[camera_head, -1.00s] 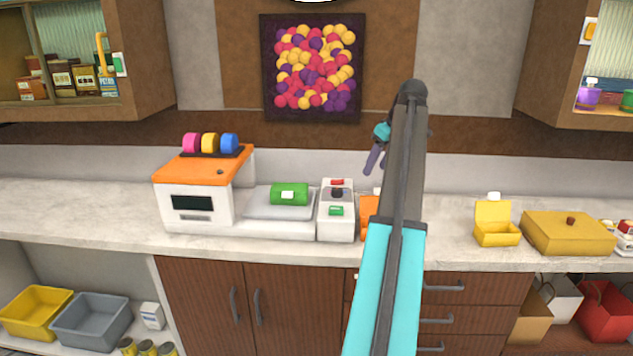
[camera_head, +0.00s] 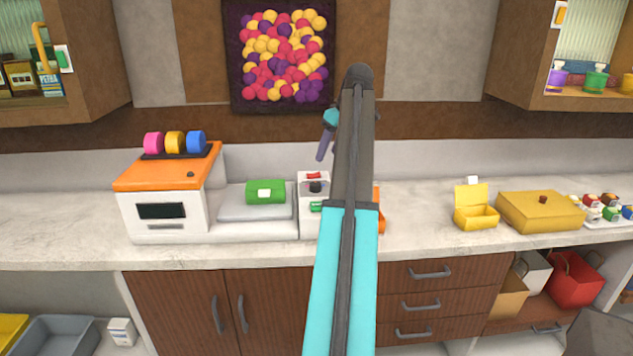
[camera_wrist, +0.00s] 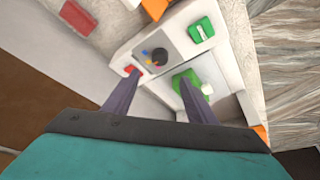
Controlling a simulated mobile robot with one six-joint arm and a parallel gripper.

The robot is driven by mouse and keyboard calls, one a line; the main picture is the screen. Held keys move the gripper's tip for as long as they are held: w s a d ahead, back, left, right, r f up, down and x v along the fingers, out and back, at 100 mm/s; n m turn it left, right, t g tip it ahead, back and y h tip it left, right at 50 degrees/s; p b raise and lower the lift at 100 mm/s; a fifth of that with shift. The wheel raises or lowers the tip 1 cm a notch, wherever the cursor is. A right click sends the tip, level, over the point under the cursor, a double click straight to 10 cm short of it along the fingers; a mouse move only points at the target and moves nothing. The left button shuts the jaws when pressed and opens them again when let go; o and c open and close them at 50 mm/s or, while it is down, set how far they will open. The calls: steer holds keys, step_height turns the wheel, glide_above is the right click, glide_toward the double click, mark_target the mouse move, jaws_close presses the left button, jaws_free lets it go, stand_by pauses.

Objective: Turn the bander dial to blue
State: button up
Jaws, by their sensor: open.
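The bander (camera_head: 165,205) is a white machine with an orange top on the counter. Its control panel (camera_head: 313,223) has a red button, a dark dial (camera_head: 315,187) and a green button. In the wrist view the dial (camera_wrist: 160,57) sits beside small blue, yellow and red marks; I cannot tell which one it points to. A green box (camera_head: 266,191) with a white label lies on the bander's grey plate. My gripper (camera_head: 325,145) is open and empty above and behind the panel, apart from the dial. In the wrist view its fingers (camera_wrist: 158,90) point toward the panel.
Pink, yellow and blue rolls (camera_head: 174,143) stand on the bander. An orange item right of the panel is mostly hidden by my arm. An open yellow box (camera_head: 476,212) and a closed yellow box (camera_head: 540,211) stand further right. Counter between is clear.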

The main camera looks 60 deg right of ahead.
mark_target(316, 184)
steer(key=p+x, duration=0.2)
steer(key=x, duration=1.1)
steer(key=shift+f, duration=0.35)
steer(key=c, duration=0.9)
steer(key=shift+a, duration=0.2)
steer(key=shift+c, duration=0.8)
steer(key=shift+d, duration=0.2)
